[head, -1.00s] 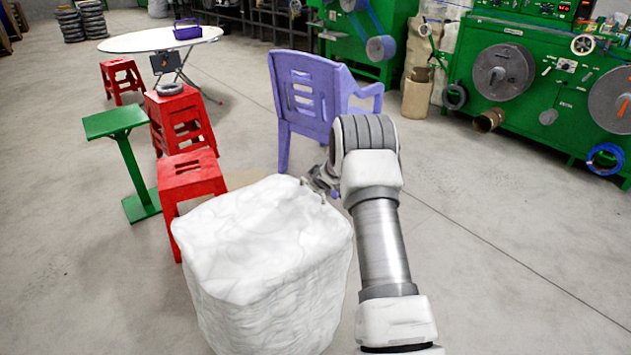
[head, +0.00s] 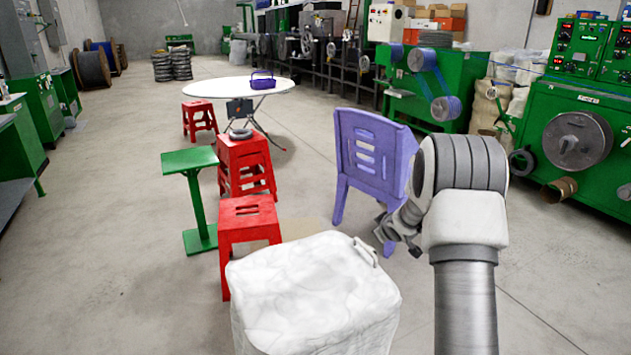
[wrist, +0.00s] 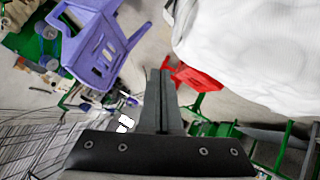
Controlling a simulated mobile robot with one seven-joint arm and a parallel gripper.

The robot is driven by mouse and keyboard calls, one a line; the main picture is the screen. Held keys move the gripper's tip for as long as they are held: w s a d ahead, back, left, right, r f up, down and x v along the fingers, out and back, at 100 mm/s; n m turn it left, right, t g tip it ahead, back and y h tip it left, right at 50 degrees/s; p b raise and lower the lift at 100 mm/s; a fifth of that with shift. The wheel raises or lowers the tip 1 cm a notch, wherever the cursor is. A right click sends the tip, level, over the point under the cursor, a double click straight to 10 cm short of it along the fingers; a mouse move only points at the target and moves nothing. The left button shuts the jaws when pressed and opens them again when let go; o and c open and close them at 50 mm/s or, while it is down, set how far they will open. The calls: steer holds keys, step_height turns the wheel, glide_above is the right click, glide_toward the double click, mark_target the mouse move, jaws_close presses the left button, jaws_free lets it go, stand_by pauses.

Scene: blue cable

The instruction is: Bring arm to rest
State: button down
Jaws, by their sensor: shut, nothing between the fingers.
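My arm (head: 466,290) reaches forward on the right of the head view and bends at the dark-ringed joint. My gripper (head: 388,232) is at its far end, small and partly hidden, in front of the purple chair and above the far right side of the white wrapped block. In the wrist view the gripper fingers (wrist: 158,92) lie together, with nothing held between them.
The white block (head: 312,290) stands close in front, left of my arm. The purple chair (head: 372,150) is just beyond the gripper. Red stools (head: 248,222) and a green stand (head: 190,160) are left. Green machines (head: 575,110) line the right. Floor at far left is open.

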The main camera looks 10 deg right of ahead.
steer(key=s+a+r+m+g+h, duration=0.15)
steer(key=s+a+r, duration=0.25)
steer(key=s+r, duration=0.45)
steer(key=s+a+r+m+g, duration=0.15)
steer(key=s+a+r, duration=0.25)
steer(key=s+r, duration=0.5)
steer(key=s+a+r+m+g+y, duration=0.1)
steer(key=s+a, duration=0.5)
steer(key=s, duration=0.7)
steer(key=s+a+r+m+g+y, duration=0.15)
steer(key=s+a, duration=0.35)
steer(key=s, duration=0.8)
step_height(320, 180, up, 15)
steer(key=p, duration=1.4)
steer(key=shift+w+f+t+p, duration=0.15)
steer(key=shift+w+t+p, duration=0.05)
steer(key=shift+t+p, duration=0.2)
